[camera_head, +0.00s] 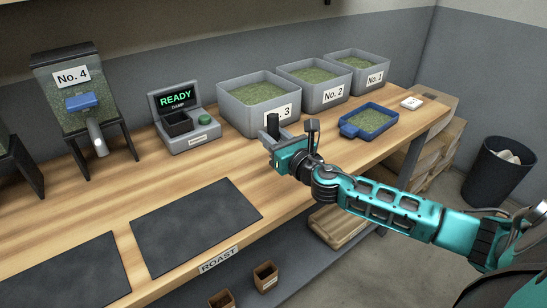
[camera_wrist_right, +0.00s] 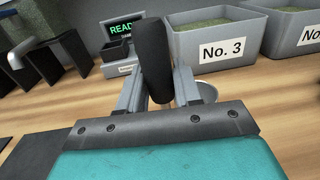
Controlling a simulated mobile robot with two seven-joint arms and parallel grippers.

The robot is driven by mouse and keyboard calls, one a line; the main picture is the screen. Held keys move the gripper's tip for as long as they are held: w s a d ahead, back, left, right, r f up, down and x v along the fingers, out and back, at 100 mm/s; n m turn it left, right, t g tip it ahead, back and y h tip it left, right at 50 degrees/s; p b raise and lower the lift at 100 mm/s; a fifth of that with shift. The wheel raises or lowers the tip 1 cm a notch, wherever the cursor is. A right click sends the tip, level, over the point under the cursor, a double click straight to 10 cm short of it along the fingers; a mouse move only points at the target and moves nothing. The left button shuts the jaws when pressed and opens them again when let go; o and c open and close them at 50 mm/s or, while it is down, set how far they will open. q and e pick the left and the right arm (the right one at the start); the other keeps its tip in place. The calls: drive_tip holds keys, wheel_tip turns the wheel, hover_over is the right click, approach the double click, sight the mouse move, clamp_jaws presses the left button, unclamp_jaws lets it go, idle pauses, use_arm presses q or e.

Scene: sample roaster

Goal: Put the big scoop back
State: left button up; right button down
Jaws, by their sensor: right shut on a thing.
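My right gripper (camera_head: 274,138) is above the wooden counter, in front of the No. 3 bin. It is shut on the black upright handle (camera_head: 273,123) of what looks like the big scoop. In the right wrist view the dark handle (camera_wrist_right: 153,62) stands between the two fingers. A bit of a round metal bowl (camera_wrist_right: 208,92) shows just right of the fingers, likely the scoop's own. Most of the scoop is hidden behind the gripper. My left gripper is not in view.
Grey bins No. 3 (camera_head: 231,109), No. 2 (camera_head: 296,92) and No. 1 (camera_head: 336,72) line the back. A blue tray of beans (camera_head: 347,131) and a small white block (camera_head: 411,103) lie right. The READY device (camera_head: 191,139) stands left. Dark mats (camera_head: 196,225) lie bare in front.

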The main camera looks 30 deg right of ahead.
drive_tip(key=shift+f+b, duration=1.1)
drive_tip(key=shift+f, duration=1.25)
drive_tip(key=shift+f, duration=0.15)
drive_tip(key=c, duration=1.2)
unclamp_jaws()
drive_tip(key=shift+f, duration=0.1)
drive_tip(key=o, duration=0.4)
